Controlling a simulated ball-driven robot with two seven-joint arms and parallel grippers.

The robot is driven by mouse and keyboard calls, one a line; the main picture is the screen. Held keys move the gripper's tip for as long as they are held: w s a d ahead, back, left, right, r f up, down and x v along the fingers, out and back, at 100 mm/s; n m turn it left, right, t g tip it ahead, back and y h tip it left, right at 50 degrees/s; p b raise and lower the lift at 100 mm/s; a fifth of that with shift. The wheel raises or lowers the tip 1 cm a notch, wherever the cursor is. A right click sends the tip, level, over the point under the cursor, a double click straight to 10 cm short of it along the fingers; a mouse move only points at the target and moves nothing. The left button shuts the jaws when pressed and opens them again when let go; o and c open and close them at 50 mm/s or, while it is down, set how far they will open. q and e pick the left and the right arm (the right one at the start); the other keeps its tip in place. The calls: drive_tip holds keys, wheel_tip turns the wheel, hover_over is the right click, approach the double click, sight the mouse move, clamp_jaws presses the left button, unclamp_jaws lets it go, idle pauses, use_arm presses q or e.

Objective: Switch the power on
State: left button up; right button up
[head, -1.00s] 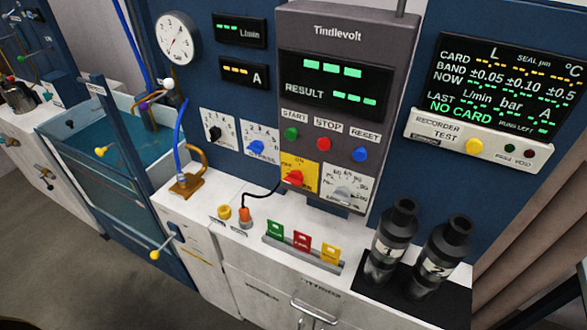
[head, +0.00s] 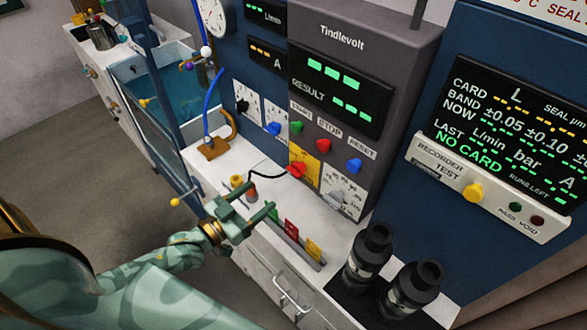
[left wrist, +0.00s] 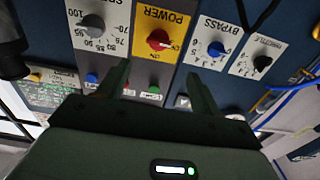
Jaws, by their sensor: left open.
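The red power knob (head: 297,169) sits on a yellow plate (head: 308,151) low on the grey Tindlevolt unit (head: 345,75). In the left wrist view the red knob (left wrist: 159,40) shows on its yellow plate (left wrist: 175,20) marked POWER, beyond and between my fingertips. Its exact setting is too small to tell. My left gripper (head: 259,196) is open and empty in the head view, in front of the panel, lower and left of the knob. It is apart from the knob. In the left wrist view both fingers of the left gripper (left wrist: 158,76) are spread. My right gripper is not in view.
Green, red and yellow cards (head: 291,229) stand in a rack below the gripper. A black cable (head: 267,175) runs from an orange plug toward the unit. Two dark cylinders (head: 367,254) stand at the right. White and blue knobs flank the power knob.

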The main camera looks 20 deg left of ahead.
sight(291, 173)
use_arm(q)
drive_tip(key=x, duration=1.2)
drive_tip(key=shift+s+d, duration=0.1)
drive_tip(key=shift+d, duration=0.05)
drive_tip(key=shift+w+d, duration=0.25)
drive_tip(key=shift+w, duration=0.3)
drive_tip(key=c, duration=0.8)
drive_tip(key=shift+c, duration=0.9)
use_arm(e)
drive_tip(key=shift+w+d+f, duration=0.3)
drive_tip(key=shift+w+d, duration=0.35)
